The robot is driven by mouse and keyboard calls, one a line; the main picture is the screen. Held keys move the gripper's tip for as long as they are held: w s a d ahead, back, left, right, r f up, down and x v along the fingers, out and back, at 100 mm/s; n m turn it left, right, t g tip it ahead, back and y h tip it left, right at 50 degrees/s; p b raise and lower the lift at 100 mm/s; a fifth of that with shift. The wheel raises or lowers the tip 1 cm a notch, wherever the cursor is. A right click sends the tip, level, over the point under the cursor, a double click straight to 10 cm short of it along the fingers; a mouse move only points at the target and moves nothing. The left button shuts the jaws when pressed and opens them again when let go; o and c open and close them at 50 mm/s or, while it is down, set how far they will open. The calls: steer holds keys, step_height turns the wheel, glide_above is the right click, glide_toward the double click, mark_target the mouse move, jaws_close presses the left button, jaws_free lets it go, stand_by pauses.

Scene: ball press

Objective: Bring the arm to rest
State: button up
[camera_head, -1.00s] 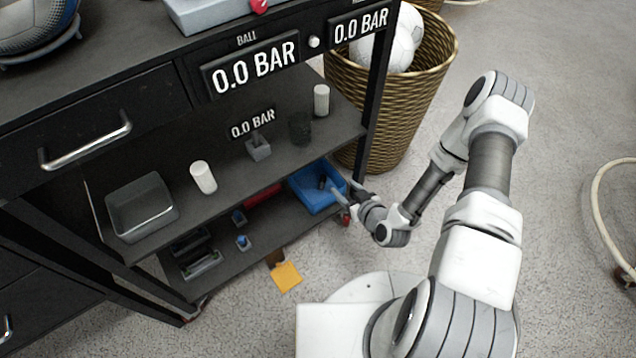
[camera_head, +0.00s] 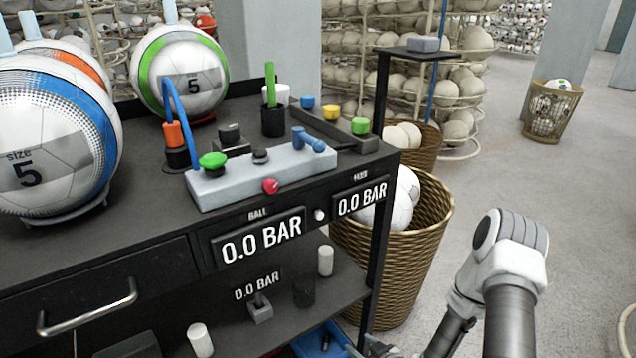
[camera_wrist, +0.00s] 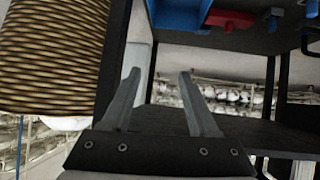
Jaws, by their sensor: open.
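My gripper (camera_wrist: 160,98) shows in the wrist view with its two fingers apart and nothing between them. In the head view my arm comes in at the lower right, bent, and my gripper is below the picture's edge or hidden. The wrist view looks at the bench from low down and appears turned over. A blue tray (camera_wrist: 183,14) and a red part (camera_wrist: 228,19) lie just beyond the fingertips, apart from them.
The black bench (camera_head: 150,262) carries balls, a grey control box (camera_head: 240,180) and a gauge panel (camera_head: 262,238) reading 0.0 BAR. A wicker basket (camera_head: 410,270) of balls stands at its right, close to my arm; it also shows in the wrist view (camera_wrist: 52,55). Open floor lies right.

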steer(key=w+d+r+g+h, duration=0.1)
steer(key=d+r+h, duration=0.15)
steer(key=r, duration=0.95)
steer(key=w+d+r+g+h, duration=0.2)
steer(key=d+r, duration=0.2)
steer(key=r, duration=0.7)
steer(key=s+a+r+m+g, duration=0.1)
steer(key=s+a+r+m, duration=0.15)
steer(key=s+r, duration=0.85)
steer(key=s+a+r+m, duration=0.1)
steer(key=s+r+m, duration=0.2)
steer(key=s+r, duration=0.85)
step_height(320, 180, up, 20)
steer(key=s+p, duration=0.1)
steer(key=p, duration=2.1)
steer(key=shift+s+g, duration=0.15)
steer(key=shift+g, duration=0.15)
